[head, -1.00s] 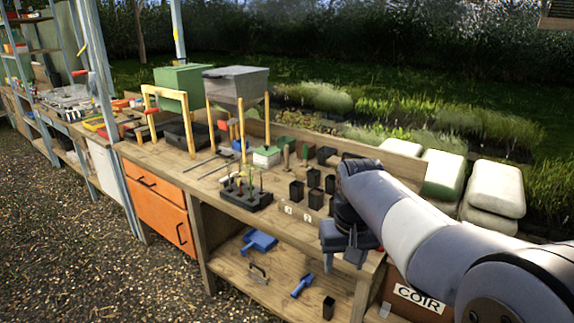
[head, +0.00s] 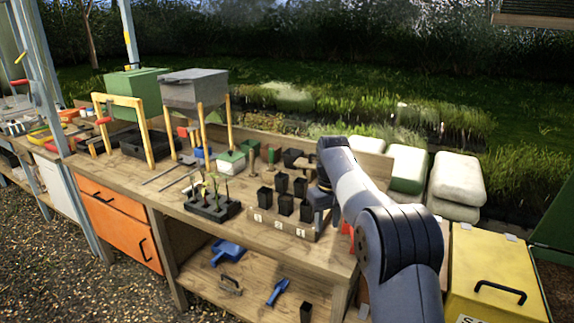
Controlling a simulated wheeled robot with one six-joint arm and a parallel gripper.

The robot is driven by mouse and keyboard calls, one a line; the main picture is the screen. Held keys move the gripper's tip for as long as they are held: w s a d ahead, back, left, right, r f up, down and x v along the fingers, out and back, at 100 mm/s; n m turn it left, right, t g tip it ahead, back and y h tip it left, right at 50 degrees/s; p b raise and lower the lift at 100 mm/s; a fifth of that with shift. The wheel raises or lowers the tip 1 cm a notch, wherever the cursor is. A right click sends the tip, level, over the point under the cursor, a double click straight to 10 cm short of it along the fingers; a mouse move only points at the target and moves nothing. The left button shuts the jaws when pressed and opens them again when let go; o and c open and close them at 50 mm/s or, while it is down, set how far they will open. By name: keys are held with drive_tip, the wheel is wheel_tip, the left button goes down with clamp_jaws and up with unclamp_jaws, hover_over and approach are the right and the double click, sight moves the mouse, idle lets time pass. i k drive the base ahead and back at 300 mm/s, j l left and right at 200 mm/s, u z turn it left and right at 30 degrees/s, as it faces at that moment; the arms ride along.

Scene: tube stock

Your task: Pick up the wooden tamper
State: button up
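A slim light-brown upright piece that looks like the wooden tamper (head: 252,163) stands towards the back of the bench (head: 160,197), just right of a small white tub with a green top. It is small in the picture, so its exact shape is unclear. My gripper (head: 319,215) is over the right part of the bench, pointing down beside the black pots and to the right of the tamper, clearly apart from it. Its fingers are small and partly hidden by my arm, so their gap cannot be made out.
Several black pots (head: 265,198) stand in a numbered wooden holder (head: 278,222) near the bench front. A black seedling tray (head: 212,207) is left of them. A grey hopper (head: 193,88) on wooden posts rises at the back. A yellow box (head: 497,270) stands at right.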

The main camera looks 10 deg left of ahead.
sight(252, 155)
drive_tip(key=i+j+z, duration=0.25)
drive_tip(key=j+z, duration=0.2)
drive_tip(key=j, duration=0.3)
drive_tip(key=i+j+z, duration=0.25)
drive_tip(key=j, duration=0.2)
drive_tip(key=j+z, duration=0.25)
drive_tip(key=j, duration=0.15)
drive_tip(key=i+j, duration=0.1)
drive_tip(key=j, duration=0.65)
drive_tip(key=i+j, duration=0.1)
drive_tip(key=j, duration=0.6)
drive_tip(key=i+j+z, duration=0.1)
drive_tip(key=j, duration=0.65)
drive_tip(key=i+j, duration=0.1)
drive_tip(key=j, duration=0.6)
